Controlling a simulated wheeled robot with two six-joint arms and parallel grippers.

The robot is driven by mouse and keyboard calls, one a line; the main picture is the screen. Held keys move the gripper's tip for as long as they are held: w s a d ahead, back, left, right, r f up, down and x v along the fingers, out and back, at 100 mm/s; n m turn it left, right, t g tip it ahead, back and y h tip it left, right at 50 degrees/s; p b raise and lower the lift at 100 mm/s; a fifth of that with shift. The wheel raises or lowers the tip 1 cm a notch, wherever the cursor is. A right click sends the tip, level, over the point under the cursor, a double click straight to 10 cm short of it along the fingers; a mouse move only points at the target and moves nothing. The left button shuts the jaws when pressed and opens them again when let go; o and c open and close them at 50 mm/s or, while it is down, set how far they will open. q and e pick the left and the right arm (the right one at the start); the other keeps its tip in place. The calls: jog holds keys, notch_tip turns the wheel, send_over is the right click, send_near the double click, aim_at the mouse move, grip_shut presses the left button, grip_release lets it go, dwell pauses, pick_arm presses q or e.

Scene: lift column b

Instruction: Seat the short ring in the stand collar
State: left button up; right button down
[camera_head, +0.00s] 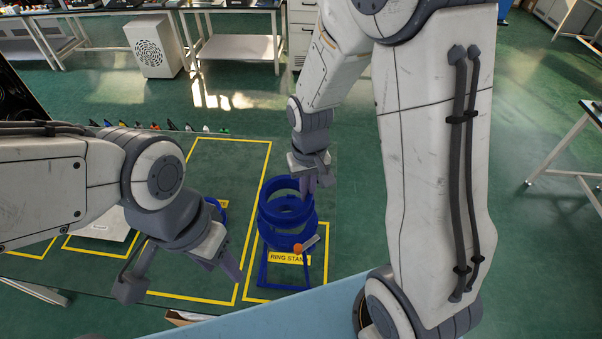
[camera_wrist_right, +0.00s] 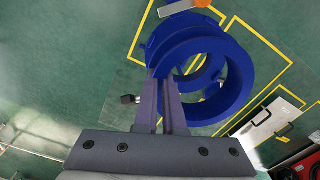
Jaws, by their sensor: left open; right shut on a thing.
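The blue short ring (camera_head: 268,186) is held by its wall in my right gripper (camera_head: 309,190), above the blue ring stand (camera_head: 262,270). In the right wrist view the closed fingers (camera_wrist_right: 161,105) pinch the left side of the ring (camera_wrist_right: 241,75). The stand's blue collar (camera_head: 290,240) lies below the ring and looks roughly lined up with it in the head view. I cannot tell whether ring and collar touch. An orange knob with a grey lever (camera_head: 310,243) is on the collar's front. My left gripper (camera_head: 182,275) is open and empty, left of the stand.
A yellow outline and a "RING STAND" label (camera_head: 288,258) mark the stand's place on the green table. Another blue round part (camera_head: 222,211) is partly hidden behind my left gripper. A white panel (camera_head: 100,222) lies at the left. Several small coloured items line the far edge.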

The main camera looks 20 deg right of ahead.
jog(key=shift+w, duration=0.15)
jog(key=shift+r, duration=0.1)
jog(key=shift+s+f, duration=0.2)
jog(key=shift+f, duration=0.1)
jog(key=shift+f+b, duration=1.4)
jog(key=shift+f, duration=0.35)
dwell(1.1)
jog(key=shift+f+b, duration=0.95)
jog(key=shift+f, duration=0.55)
dwell(0.8)
jog(key=c, duration=0.9)
grip_release()
